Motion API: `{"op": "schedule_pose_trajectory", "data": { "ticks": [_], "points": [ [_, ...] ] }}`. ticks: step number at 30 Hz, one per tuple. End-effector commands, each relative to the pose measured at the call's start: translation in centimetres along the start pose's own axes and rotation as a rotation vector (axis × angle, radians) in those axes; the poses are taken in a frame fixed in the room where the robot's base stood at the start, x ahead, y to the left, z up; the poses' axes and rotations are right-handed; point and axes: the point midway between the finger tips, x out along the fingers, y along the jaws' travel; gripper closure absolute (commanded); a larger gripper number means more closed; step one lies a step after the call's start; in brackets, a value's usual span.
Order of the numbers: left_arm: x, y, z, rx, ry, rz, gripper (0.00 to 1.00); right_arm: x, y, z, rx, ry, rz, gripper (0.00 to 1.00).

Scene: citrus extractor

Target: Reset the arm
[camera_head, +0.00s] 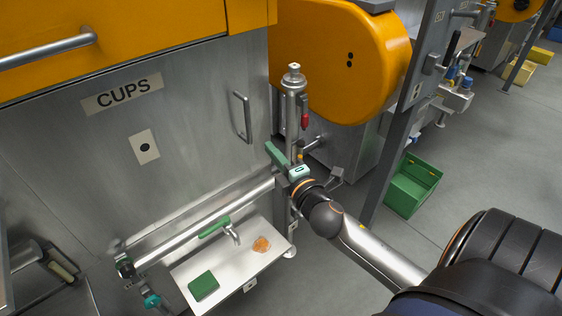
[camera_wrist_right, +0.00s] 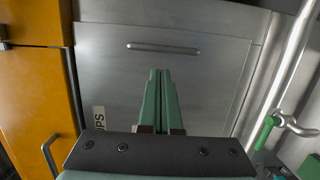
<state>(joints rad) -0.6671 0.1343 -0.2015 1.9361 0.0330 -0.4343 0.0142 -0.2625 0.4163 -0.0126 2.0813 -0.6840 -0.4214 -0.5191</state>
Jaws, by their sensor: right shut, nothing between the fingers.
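My right arm comes in from the lower right in the head view. Its gripper (camera_head: 276,154), with green fingers, is in front of the right part of the steel machine panel, beside an upright steel post (camera_head: 293,105). In the right wrist view the two green fingers (camera_wrist_right: 158,75) are together with nothing between them, and the steel panel with a bar handle (camera_wrist_right: 162,49) is behind them. My left gripper does not show clearly in either view.
A steel shelf (camera_head: 259,270) below holds a green block (camera_head: 203,286) and an orange piece (camera_head: 261,244). A long steel pipe (camera_head: 205,222) with a green handle (camera_head: 214,226) runs above it. A green crate (camera_head: 411,184) stands on the floor at right, with open floor beyond.

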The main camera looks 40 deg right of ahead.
Motion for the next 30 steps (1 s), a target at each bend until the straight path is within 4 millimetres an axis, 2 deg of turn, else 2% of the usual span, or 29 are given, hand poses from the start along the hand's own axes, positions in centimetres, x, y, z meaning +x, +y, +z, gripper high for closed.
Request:
{"op": "schedule_pose_trajectory", "data": {
  "ticks": [1,6,16,19,20,23,27,30],
  "points": [
    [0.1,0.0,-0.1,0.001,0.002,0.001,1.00,-0.9,-0.1,0.0,0.000,-0.001,-0.001,1.00],
    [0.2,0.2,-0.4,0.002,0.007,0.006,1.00,-2.7,-0.1,0.0,0.001,-0.001,-0.001,1.00],
    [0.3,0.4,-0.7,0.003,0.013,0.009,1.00,-3.4,0.1,0.0,-0.001,-0.001,0.001,1.00],
    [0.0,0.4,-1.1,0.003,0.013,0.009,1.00,-3.7,-0.8,-0.3,0.048,0.004,-0.034,1.00],
    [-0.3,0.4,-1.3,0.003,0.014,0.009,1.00,-4.0,-1.5,-0.5,0.086,0.006,-0.060,1.00],
    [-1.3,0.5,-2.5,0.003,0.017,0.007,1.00,-5.8,-5.3,-2.0,0.298,0.009,-0.203,1.00],
    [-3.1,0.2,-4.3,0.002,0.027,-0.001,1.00,-10.9,-12.0,-5.7,0.721,-0.044,-0.470,1.00],
    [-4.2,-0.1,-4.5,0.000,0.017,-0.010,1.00,-15.2,-15.6,-8.5,0.996,-0.120,-0.635,1.00]
  ]
}}
